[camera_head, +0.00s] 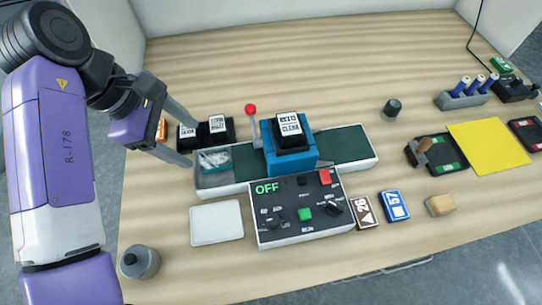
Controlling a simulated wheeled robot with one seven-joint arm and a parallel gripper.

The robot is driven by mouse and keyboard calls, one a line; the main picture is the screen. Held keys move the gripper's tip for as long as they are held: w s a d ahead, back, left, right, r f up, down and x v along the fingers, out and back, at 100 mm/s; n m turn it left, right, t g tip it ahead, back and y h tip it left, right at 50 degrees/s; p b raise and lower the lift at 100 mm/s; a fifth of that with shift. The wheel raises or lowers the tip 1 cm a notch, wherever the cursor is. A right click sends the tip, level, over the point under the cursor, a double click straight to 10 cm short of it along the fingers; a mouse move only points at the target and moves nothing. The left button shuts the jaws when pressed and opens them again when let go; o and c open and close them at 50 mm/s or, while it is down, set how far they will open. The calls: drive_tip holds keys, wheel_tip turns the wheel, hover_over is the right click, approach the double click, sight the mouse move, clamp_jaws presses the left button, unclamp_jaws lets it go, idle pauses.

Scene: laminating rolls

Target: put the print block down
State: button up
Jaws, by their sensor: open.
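My gripper (194,146) reaches in from the left with its two fingers spread apart. A black block with a white printed label (188,133) stands between or just behind the fingers; I cannot tell whether they touch it. A second black block with a white label (217,125) stands just right of it. Another black block with a white label reading "CLEAR" (289,125) sits in the blue press head of the machine (268,151). I cannot tell by sight which of these is the task's print block. An orange thing (162,129) is partly hidden behind my gripper.
A red-knobbed lever (251,110) rises beside the press. The control box (298,212) reads OFF. The back of the table is clear.

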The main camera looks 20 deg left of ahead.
sight(214, 159)
drive_tip(key=n, duration=0.2)
drive_tip(key=shift+s+d+n, duration=0.1)
drive_tip(key=shift+n, duration=0.2)
drive_tip(key=shift+d+f+n, duration=0.25)
drive_tip(key=shift+f+n, duration=0.05)
drive_tip(key=shift+p+x, duration=0.6)
drive_tip(key=shift+x, duration=3)
drive_tip(key=shift+d+r, duration=0.1)
clamp_jaws()
